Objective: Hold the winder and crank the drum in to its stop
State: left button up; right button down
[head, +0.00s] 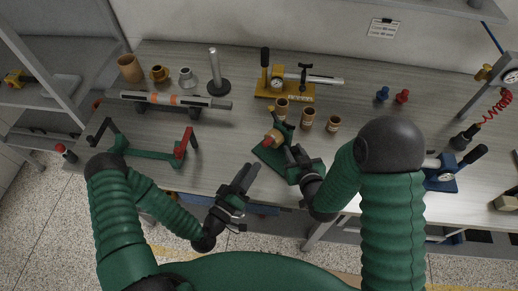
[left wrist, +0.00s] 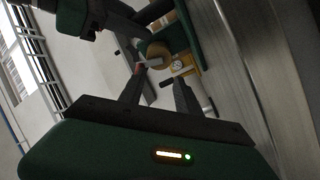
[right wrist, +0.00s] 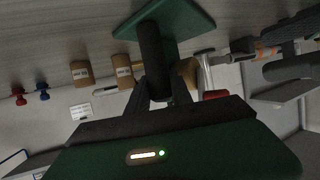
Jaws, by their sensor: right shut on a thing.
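The winder has a green base plate (head: 268,158), a dark upright post and a tan drum (head: 273,138). It stands near the front edge of the bench, and its base also shows in the right wrist view (right wrist: 178,20). My right gripper (head: 295,156) is shut on the dark post (right wrist: 157,58), which shows between its fingers. The drum in the right wrist view (right wrist: 188,72) is beside the post, with a red crank knob (right wrist: 215,95) near it.
Several tan labelled cups (head: 308,119) stand just behind the winder. A yellow-based gauge device (head: 285,88) is further back. A green frame with a red handle (head: 160,152) lies to the left. A blue-based device (head: 445,176) stands at the right.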

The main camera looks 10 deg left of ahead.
aim_at(263, 146)
pick_arm(q)
jog(key=n, duration=0.1)
jog(key=f+n+g, duration=0.1)
jog(key=n, duration=0.1)
jog(key=shift+w+d+f+n+y, duration=0.2)
jog(key=shift+n+y, duration=0.1)
jog(key=shift+y, duration=0.1)
jog(key=shift+w+d+n+g, duration=0.15)
jog(key=shift+n+g, duration=0.35)
jog(key=shift+n, duration=0.7)
jog(key=n, duration=0.1)
jog(key=n+g, duration=0.1)
jog(key=n, duration=0.1)
jog(key=shift+a+h, duration=0.2)
jog(key=shift+h, duration=0.1)
jog(key=n, duration=0.3)
jog(key=s+a+r+n+h, duration=0.1)
jog(key=n, duration=0.2)
jog(key=s+a+n+g, duration=0.1)
jog(key=n, duration=0.2)
jog(key=shift+s+r+h, duration=0.1)
jog(key=shift+r+h, duration=0.05)
jog(key=shift+h, duration=0.25)
notch_tip(263, 146, up, 5)
jog(key=a+n+t+h, duration=0.1)
jog(key=n+h, duration=0.1)
jog(key=n, duration=0.3)
jog(key=x, duration=1.1)
jog(key=shift+a, duration=0.1)
jog(key=shift+c, duration=0.4)
